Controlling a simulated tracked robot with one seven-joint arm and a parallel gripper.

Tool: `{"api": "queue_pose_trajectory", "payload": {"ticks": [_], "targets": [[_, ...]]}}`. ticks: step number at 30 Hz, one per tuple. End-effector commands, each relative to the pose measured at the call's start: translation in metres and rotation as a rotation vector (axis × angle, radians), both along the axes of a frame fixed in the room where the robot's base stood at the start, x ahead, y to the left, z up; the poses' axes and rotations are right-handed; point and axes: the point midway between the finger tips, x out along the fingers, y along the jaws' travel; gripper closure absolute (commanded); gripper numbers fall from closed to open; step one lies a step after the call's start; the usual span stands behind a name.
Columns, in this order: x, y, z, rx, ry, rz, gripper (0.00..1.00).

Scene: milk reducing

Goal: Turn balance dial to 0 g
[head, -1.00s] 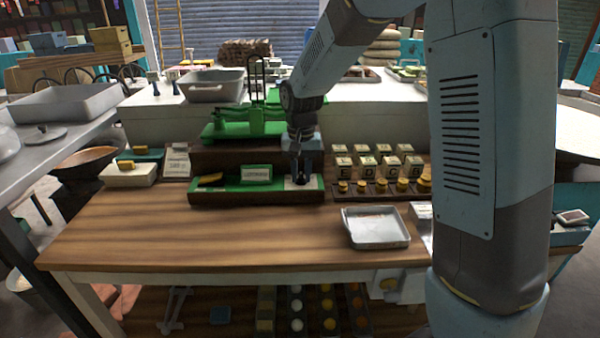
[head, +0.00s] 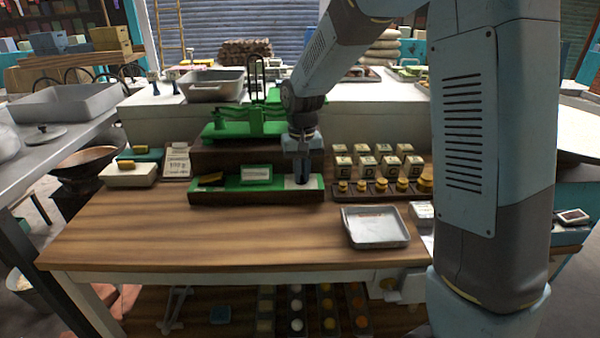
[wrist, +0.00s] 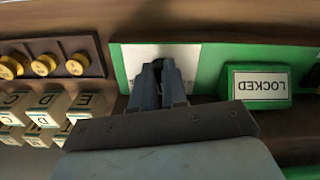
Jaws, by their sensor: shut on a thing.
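The green balance (head: 235,128) stands on a dark wooden base on the table. A green panel (head: 226,190) runs along the base's front, with a white plate (wrist: 135,62) at one end, the right end in the head view. My gripper (wrist: 161,72) points down at this white plate and is shut on a small dark part, which I take as the balance dial. The fingers hide most of it, and its reading cannot be seen. A block marked LOCKED (wrist: 259,84) sits on the panel beside the gripper, upside down in the wrist view.
Lettered blocks (head: 376,164) and a rack of brass weights (head: 382,186) stand just right of the balance. A metal tray (head: 376,228) lies at the table's front right. A card (head: 176,162) and a cream block (head: 128,174) are left. The front-left tabletop is clear.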

Motion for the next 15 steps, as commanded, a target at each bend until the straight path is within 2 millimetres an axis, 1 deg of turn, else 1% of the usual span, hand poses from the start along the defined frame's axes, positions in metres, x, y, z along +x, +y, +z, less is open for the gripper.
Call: {"api": "queue_pose_trajectory", "payload": {"ticks": [15], "targets": [[0.0021,-0.0041,0.0004,0.001,-0.002,0.475,1.00]]}}
